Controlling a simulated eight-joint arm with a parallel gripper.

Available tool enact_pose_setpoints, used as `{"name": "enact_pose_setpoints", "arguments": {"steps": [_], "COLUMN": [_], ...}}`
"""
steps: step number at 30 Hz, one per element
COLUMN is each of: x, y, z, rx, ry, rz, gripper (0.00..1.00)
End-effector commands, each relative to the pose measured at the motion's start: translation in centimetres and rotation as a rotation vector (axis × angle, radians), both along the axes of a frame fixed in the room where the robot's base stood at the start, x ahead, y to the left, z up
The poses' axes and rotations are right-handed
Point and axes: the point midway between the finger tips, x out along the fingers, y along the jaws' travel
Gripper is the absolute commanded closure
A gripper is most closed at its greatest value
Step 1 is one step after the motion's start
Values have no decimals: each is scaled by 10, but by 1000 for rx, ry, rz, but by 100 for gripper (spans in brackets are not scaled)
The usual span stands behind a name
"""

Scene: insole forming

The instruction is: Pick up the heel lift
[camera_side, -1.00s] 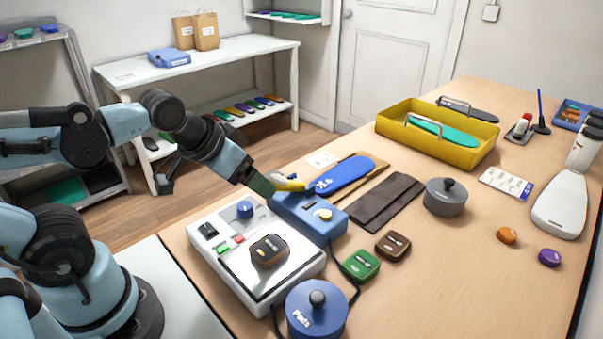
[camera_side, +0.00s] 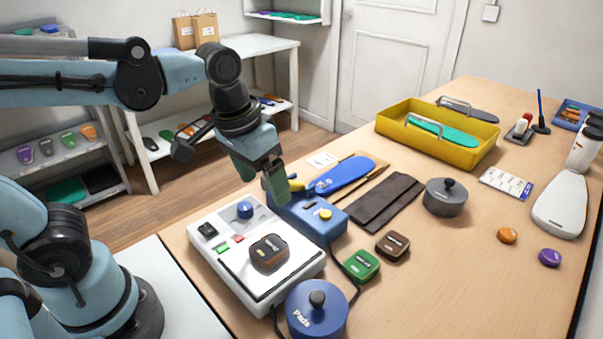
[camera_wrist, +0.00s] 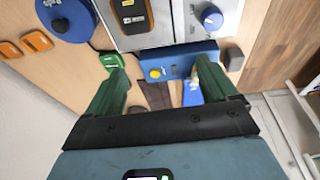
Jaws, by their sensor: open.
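A dark brown heel-shaped pad with an orange-brown rim (camera_side: 269,251) lies on the bright plate of the white heater (camera_side: 217,264). It also shows at the top of the wrist view (camera_wrist: 130,14). A green block (camera_side: 362,264) and a brown block (camera_side: 392,246) lie on the table right of the heater. I cannot tell for sure which of these is the heel lift. My gripper (camera_side: 262,180) points down, open and empty, at the back left of the blue box (camera_side: 318,229). In the wrist view, its green fingers (camera_wrist: 160,80) stand apart with nothing held between them.
A blue insole (camera_side: 346,175) and a folded brown cloth (camera_side: 384,203) lie behind the blue box. A blue lidded pot (camera_side: 317,312) stands before the heater, a grey pot (camera_side: 445,198) to the right. A yellow tray (camera_side: 470,151) stands farther back. The right foreground is mostly clear.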

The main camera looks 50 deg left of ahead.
Motion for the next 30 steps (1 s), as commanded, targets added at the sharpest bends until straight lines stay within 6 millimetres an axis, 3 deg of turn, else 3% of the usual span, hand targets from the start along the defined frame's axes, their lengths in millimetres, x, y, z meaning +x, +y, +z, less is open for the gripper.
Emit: {"name": "enact_pose_setpoints", "arguments": {"steps": [6,13,30], "x": [-1,-4,-13], "y": [-30,-39,-39], "z": [14,17,-46], "rx": [26,47,48], "ry": [253,348,348], "rz": [-8,-5,-5], "gripper": [14,14,14]}}
